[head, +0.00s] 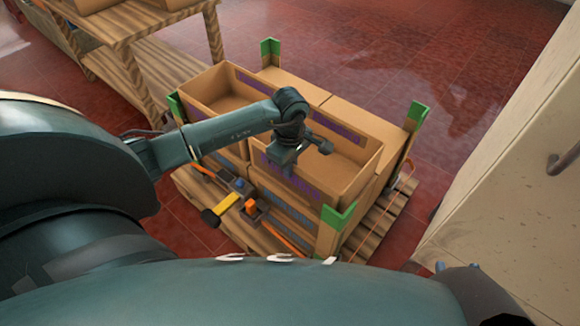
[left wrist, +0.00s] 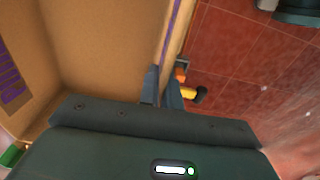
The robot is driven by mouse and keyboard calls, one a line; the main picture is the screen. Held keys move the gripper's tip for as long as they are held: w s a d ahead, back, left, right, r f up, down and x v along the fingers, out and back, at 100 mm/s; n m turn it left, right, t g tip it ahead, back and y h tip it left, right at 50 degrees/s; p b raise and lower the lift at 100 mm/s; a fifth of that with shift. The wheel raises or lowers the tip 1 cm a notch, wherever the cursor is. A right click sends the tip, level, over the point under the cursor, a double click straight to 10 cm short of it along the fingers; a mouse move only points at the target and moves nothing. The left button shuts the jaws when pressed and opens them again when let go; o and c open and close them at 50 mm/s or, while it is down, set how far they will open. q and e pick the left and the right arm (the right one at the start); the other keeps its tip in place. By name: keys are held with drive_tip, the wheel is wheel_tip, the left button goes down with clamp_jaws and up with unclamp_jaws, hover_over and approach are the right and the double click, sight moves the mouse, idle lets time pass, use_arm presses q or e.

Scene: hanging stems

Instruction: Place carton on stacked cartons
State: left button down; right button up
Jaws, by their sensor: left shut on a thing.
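The carton (head: 345,182) is brown and open-topped, with purple print on its walls. It sits at the front right of the stacked cartons (head: 285,208) on a pallet, inside green-capped corner posts. I cannot tell whether it bears fully on those below. My left gripper (head: 286,164) is shut on its near wall from above; the left wrist view shows the wall between the fingers (left wrist: 162,92) and the carton's empty inside (left wrist: 105,50). A dark part with blue tips at the lower right edge of the head view may be my right gripper (head: 455,268); its jaws are unclear.
Another open carton (head: 215,90) stands at the back left of the stack. A wooden rack (head: 140,75) with cartons is at upper left. A pale cabinet (head: 510,190) stands right. Tools, including a yellow-handled one (head: 222,205), lie at the pallet's near side.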

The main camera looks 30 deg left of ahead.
use_arm(q)
drive_tip(key=shift+w+r, duration=0.1)
drive_tip(key=c, duration=2)
unclamp_jaws()
drive_tip(key=shift+f, duration=0.2)
drive_tip(key=o, duration=0.4)
